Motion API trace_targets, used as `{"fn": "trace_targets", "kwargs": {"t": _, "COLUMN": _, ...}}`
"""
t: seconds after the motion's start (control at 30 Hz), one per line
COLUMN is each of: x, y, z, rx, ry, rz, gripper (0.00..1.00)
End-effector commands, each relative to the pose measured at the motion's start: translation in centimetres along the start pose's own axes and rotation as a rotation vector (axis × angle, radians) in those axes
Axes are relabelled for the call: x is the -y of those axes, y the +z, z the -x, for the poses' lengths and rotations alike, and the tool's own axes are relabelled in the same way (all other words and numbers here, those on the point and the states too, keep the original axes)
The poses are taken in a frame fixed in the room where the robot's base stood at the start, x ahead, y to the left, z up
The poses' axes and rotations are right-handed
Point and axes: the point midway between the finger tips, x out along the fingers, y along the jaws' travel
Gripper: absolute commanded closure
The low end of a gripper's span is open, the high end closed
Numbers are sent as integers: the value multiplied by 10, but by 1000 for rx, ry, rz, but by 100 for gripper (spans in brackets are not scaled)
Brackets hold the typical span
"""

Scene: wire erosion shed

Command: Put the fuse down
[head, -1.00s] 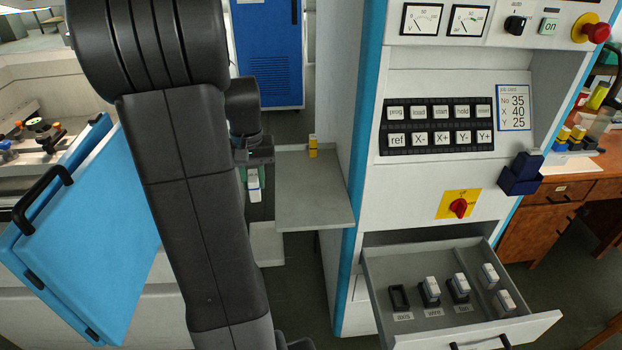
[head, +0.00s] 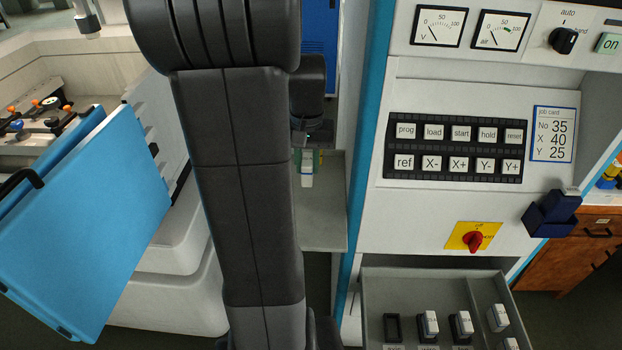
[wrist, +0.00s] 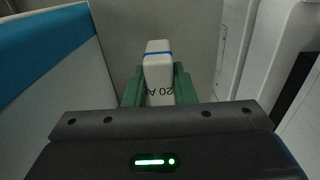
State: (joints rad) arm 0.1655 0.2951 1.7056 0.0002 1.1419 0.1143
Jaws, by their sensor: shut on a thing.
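The fuse (wrist: 158,75) is a white block with a blue band and the marking "20 A", seen in the wrist view between the green fingers of my gripper (wrist: 158,88). The gripper is shut on it. In the head view the fuse (head: 307,178) shows small and white below my gripper (head: 307,160), in front of the grey side shelf (head: 322,222). I cannot tell whether the fuse touches the shelf. Part of the shelf is hidden behind my arm.
An open drawer (head: 375,275) at the lower right holds several fuses and an empty black socket (head: 393,328). The control panel with keys (head: 457,148) and a red switch (head: 473,240) stands to the right. A blue door (head: 90,225) stands at the left.

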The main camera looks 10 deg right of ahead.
Motion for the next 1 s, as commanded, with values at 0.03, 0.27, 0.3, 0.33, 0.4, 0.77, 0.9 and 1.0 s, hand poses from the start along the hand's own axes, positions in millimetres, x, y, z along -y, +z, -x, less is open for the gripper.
{"fn": "trace_targets", "kwargs": {"t": 0.03, "x": 0, "y": 0, "z": -6, "rx": 2, "ry": 0, "rz": 0, "gripper": 100}}
{"fn": "trace_targets", "kwargs": {"t": 0.27, "x": 0, "y": 0, "z": -33, "rx": 4, "ry": 1, "rz": 0, "gripper": 100}}
{"fn": "trace_targets", "kwargs": {"t": 0.3, "x": 0, "y": 0, "z": -38, "rx": 3, "ry": 1, "rz": 0, "gripper": 100}}
{"fn": "trace_targets", "kwargs": {"t": 0.33, "x": 0, "y": 0, "z": -42, "rx": 3, "ry": 1, "rz": 0, "gripper": 100}}
{"fn": "trace_targets", "kwargs": {"t": 0.4, "x": 0, "y": 0, "z": -48, "rx": 1, "ry": 0, "rz": 0, "gripper": 100}}
{"fn": "trace_targets", "kwargs": {"t": 0.77, "x": 0, "y": 0, "z": -53, "rx": -1, "ry": 0, "rz": 0, "gripper": 100}}
{"fn": "trace_targets", "kwargs": {"t": 0.9, "x": 0, "y": 0, "z": -53, "rx": -1, "ry": 0, "rz": 0, "gripper": 57}}
{"fn": "trace_targets", "kwargs": {"t": 1.0, "x": 0, "y": 0, "z": -53, "rx": -1, "ry": 0, "rz": 0, "gripper": 55}}
